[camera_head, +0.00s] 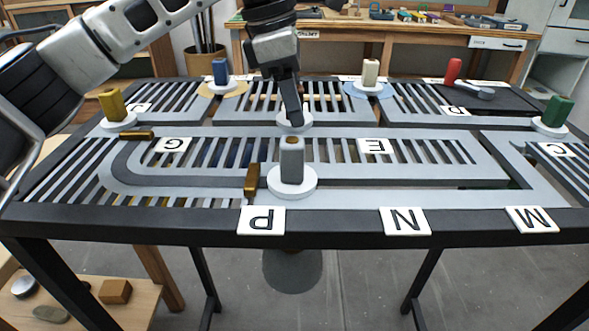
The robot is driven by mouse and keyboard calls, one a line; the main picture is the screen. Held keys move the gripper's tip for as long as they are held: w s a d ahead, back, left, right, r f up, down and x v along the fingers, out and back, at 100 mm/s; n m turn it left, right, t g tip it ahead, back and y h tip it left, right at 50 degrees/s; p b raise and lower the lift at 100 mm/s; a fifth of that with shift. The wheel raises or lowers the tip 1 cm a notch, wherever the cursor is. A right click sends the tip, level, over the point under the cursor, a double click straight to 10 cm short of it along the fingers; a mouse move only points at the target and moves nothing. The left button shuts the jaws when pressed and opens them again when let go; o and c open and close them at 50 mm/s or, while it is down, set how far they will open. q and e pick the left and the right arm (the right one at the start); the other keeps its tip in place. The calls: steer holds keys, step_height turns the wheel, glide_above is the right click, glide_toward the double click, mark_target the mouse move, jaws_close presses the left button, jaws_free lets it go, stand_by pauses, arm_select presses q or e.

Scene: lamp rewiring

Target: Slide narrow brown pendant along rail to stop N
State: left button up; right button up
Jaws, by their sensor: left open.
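No clearly brown pendant shows. A grey block-shaped pendant handle (291,158) with a small brown spot on top stands upright on a white disc (292,184) in the front slot, behind plate P (261,220). A grey shade (292,270) hangs below the table under it. Stop plate N (405,221) is on the front edge, to the right of P. My left gripper (294,118) is open and points down at another white disc (282,126) behind the grey handle; the gripper hides whatever stands on that disc. My right gripper is not in view.
Brass pieces lie by the front slot (251,183) and at its left bend (137,134). Yellow (111,104), blue (221,71), cream (370,72), red (453,71) and green (557,110) handles stand around the slotted table. The front rail (360,196) looks clear between P and N.

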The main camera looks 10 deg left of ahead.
arm_select(q)
steer(key=shift+f, duration=0.15)
steer(key=c, duration=1)
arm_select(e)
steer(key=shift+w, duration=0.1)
arm_select(q)
steer(key=shift+d, duration=0.15)
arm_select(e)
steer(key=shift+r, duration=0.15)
